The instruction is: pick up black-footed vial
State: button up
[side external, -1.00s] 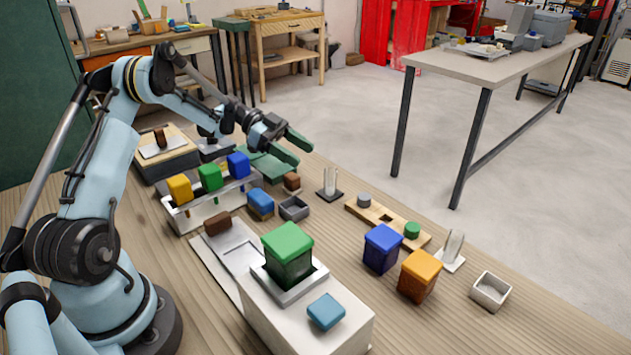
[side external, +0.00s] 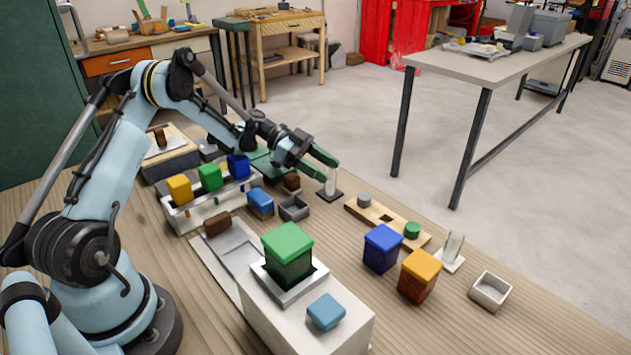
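The black-footed vial (side external: 331,186) is a clear upright vial on a dark square foot, standing on the wooden table near its back edge. My gripper (side external: 331,170) has green fingers and reaches in from the left at the vial's upper part. The fingers are spread apart and look open. Their tips overlap the vial's top in this view, and I cannot tell whether they touch it.
A wooden board (side external: 385,222) with a grey and a green plug lies right of the black-footed vial. A small grey open box (side external: 294,208) and a brown block (side external: 291,181) sit to its left. Blue (side external: 382,248) and orange (side external: 419,275) lidded jars stand in front.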

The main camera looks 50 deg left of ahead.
grip_shut()
jog(key=shift+r, duration=0.15)
